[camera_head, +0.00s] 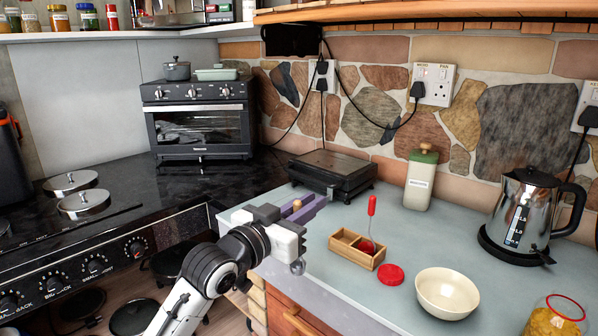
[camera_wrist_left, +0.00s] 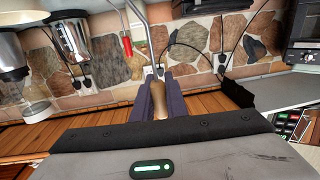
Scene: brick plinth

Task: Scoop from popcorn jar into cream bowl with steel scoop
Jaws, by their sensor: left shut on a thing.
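My left gripper (camera_head: 290,212) is shut on the wooden handle of the steel scoop (camera_head: 298,267), above the counter's front left edge. The scoop's small round steel head hangs below the gripper. In the left wrist view the wooden handle (camera_wrist_left: 159,101) is between the fingers, with a steel shaft beyond it. The cream bowl (camera_head: 447,294) stands on the counter to the right, well apart from the gripper. The glass popcorn jar (camera_head: 553,322) with yellow contents is at the lower right corner, partly cut off. My right gripper is out of view.
A wooden two-part box (camera_head: 356,249) with a red-handled utensil (camera_head: 371,207) stands between gripper and bowl. A red lid (camera_head: 391,274) lies beside it. A kettle (camera_head: 527,213), a canister (camera_head: 420,178) and a black scale-like appliance (camera_head: 332,171) stand behind.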

